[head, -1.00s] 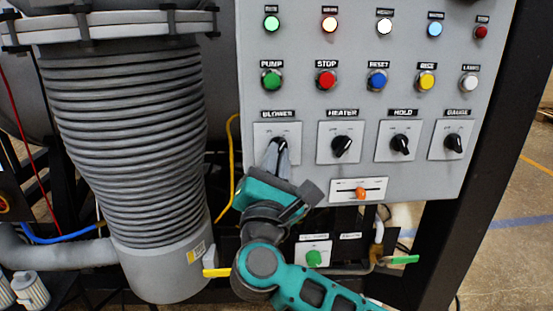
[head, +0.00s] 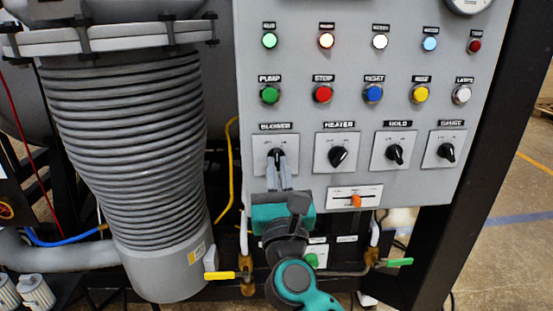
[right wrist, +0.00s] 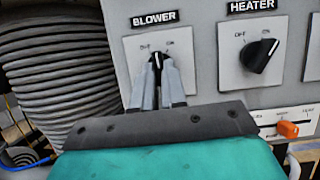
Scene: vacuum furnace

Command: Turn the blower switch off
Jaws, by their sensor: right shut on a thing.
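The blower switch (head: 277,155) is a black rotary knob on a square white plate under the BLOWER label, at the left of the grey panel's row of knobs. In the right wrist view the knob (right wrist: 157,62) points roughly straight up, between the OFF and ON marks. My right gripper (head: 278,168) reaches up to it from below. Its grey fingers (right wrist: 160,80) are shut on the knob and hide its sides and lower part. My left gripper is in neither view.
The HEATER knob (head: 338,156) is close on the right, with the HOLD (head: 396,154) and another knob beyond. An orange slider (head: 356,201) sits below. A ribbed grey bellows (head: 130,140) stands left; a yellow-handled valve (head: 222,275) is low beside my arm.

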